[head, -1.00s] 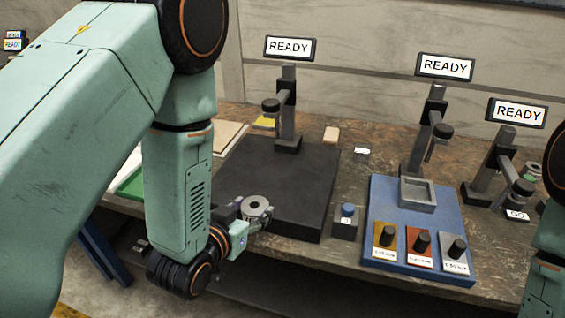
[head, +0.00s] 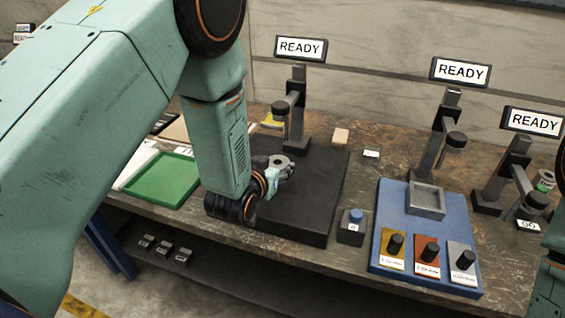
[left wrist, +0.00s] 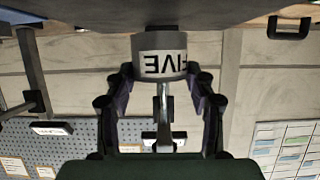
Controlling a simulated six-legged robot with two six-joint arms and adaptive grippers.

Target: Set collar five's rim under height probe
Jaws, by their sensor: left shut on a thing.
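My left gripper (head: 274,175) is shut on a grey ring-shaped collar (head: 282,162) with a central hole. In the left wrist view the collar (left wrist: 158,58) sits between the fingertips, and its white label reads FIVE upside down. The collar is over the black base plate (head: 322,195), in front of a probe stand (head: 297,115) with a dark probe head (head: 281,108). The collar appears nearer to me than the probe head; any gap to the plate is hard to judge. My right gripper is out of view.
A READY display (head: 301,48) tops this stand. A green tray (head: 163,180) lies at left. The plate's right part is clear.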

